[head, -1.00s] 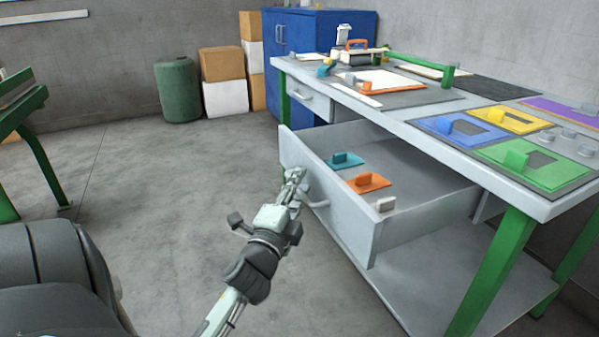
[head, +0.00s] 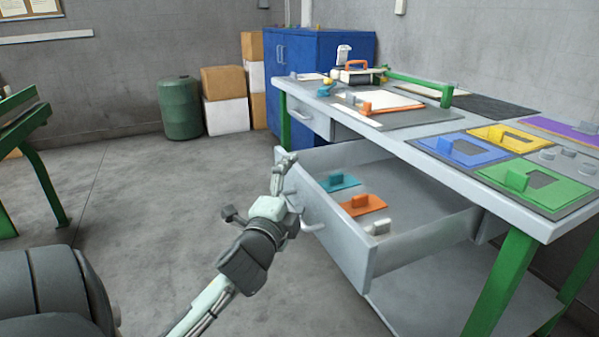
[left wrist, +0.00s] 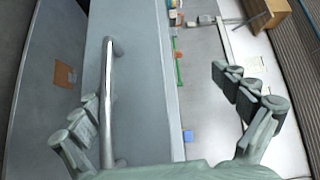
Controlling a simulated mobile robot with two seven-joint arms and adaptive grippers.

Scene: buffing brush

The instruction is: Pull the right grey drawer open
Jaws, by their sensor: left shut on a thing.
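The right grey drawer (head: 345,230) stands pulled out from under the workbench, its inside in view. Its metal handle (head: 313,226) is on the front panel, partly hidden by my left gripper in the head view. My left gripper (head: 285,160) is at the front panel near its far upper corner. In the left wrist view the handle (left wrist: 110,95) lies between the fingers, close to the left one. The gripper is shut on the handle, but the contact itself is hard to see. My right gripper is not in view.
The drawer holds a teal piece (head: 337,182), an orange piece (head: 362,204) and a small grey piece (head: 378,227). Another drawer (head: 305,113), shut, is farther left under the worktop (head: 440,150). A green barrel (head: 180,108) stands behind. The floor (head: 150,210) before the drawer is clear.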

